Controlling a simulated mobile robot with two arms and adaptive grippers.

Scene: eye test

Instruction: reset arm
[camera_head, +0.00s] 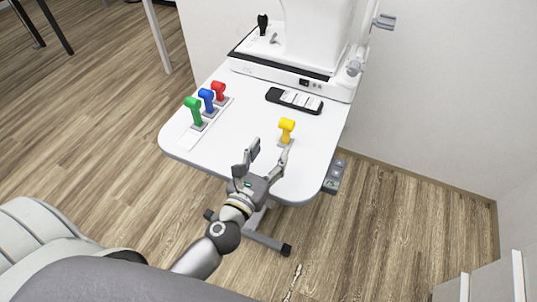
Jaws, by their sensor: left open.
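My left gripper (269,152) is open over the front part of the white table (240,125). Its two fingers are spread and point toward the back of the table, with nothing seen between them. A yellow object (287,127) with a thick head and stem stands upright on a small grey base, just beyond the fingertips. The right fingertip is close to that base; I cannot tell whether they touch. My right gripper is not in view.
Green (194,111), blue (207,99) and red (219,91) objects of similar shape stand in a row at the left, beside an empty pale square (187,140). A black tray (294,100) lies near the white eye-test machine (313,45). The table's middle is clear.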

